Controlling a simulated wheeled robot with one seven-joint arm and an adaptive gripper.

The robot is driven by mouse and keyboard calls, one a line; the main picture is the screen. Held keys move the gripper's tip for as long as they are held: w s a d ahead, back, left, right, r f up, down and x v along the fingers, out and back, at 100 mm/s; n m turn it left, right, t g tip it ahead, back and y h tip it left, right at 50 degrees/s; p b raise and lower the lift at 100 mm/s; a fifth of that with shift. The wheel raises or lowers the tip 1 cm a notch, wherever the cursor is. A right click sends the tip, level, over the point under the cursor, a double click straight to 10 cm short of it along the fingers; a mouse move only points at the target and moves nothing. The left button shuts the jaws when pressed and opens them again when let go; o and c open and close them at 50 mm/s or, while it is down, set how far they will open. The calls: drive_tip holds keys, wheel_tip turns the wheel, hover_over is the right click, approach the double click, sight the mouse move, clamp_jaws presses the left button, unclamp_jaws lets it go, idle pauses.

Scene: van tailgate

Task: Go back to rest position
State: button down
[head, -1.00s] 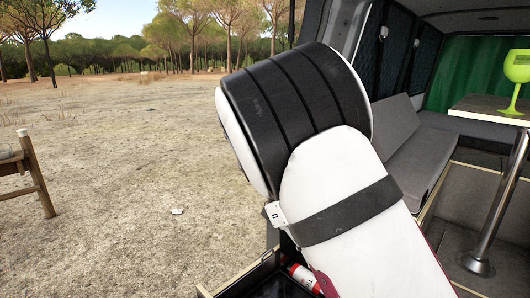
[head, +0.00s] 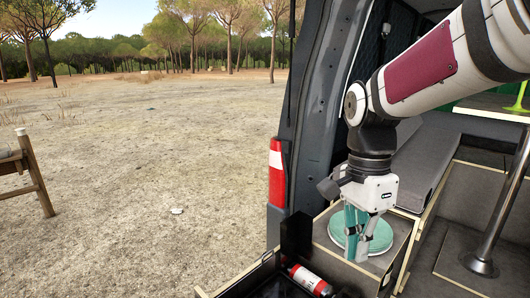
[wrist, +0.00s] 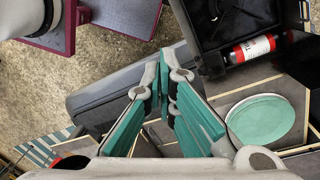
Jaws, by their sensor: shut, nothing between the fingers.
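My gripper (head: 358,250) hangs fingers down from my arm at the right of the head view. Its teal-padded fingers are shut with nothing between them. In the wrist view the fingertips (wrist: 167,80) come together near the centre. In the head view the fingers stand in front of a round green plate (head: 383,240) and cover part of it. The plate lies on a van compartment top. The wrist view shows the plate (wrist: 262,122) to the right of the fingers, apart from them.
A red and white cylinder (head: 309,280) lies in an open black box at the bottom. The van's rear pillar (head: 310,120) is left of my arm. A table leg (head: 502,205) stands at right. A wooden chair (head: 32,175) is far left, with open ground between.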

drive_tip(key=s+d+r+n+t, duration=0.1)
drive_tip(key=s+n+t, duration=0.2)
drive_tip(key=s+n, duration=0.2)
drive_tip(key=s+d+r+n+t+b, duration=0.1)
drive_tip(key=s+n+t, duration=0.3)
drive_tip(key=n, duration=0.5)
drive_tip(key=shift+s+d+r+n, duration=0.3)
drive_tip(key=shift+s+d+r, duration=0.15)
drive_tip(key=shift+s, duration=0.55)
